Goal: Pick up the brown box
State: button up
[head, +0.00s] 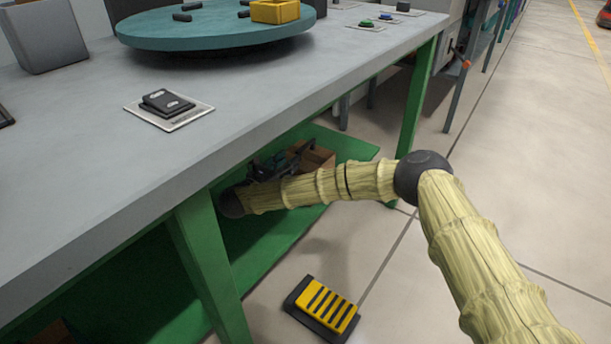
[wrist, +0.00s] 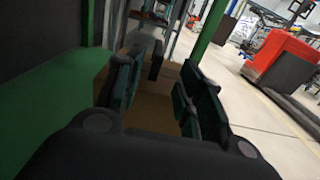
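The brown box (head: 318,156) sits on the green lower shelf under the grey table, partly hidden behind my gripper in the head view. My gripper (head: 284,162) reaches in under the table top, right at the box. In the wrist view my gripper (wrist: 156,92) has its dark teal fingers spread apart. The brown box (wrist: 150,118) shows between and beyond them. I cannot tell whether either finger touches it. A dark upright patch shows at the box's far side.
The green shelf (head: 345,143) lies under the grey table top (head: 240,85), with green legs (head: 207,262) at its edge. A yellow-and-black pedal (head: 323,308) lies on the floor. A teal turntable (head: 210,28) stands on top. Open floor is at the right.

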aim_at(300, 152)
jog(key=x, duration=0.1)
jog(key=b+x, duration=0.1)
jog(key=x, duration=0.1)
jog(key=b+x, duration=0.1)
jog(key=x, duration=0.1)
jog(key=shift+w+a+f, duration=0.2)
jog(key=shift+w+f, duration=0.05)
jog(key=shift+f, duration=0.05)
jog(key=shift+b+x, duration=1.7)
jog(key=shift+x, duration=0.7)
jog(key=shift+w+d+r, duration=0.15)
jog(key=shift+w+d, duration=0.15)
jog(key=shift+d, duration=0.15)
grip_shut()
jog(key=shift+r, duration=0.1)
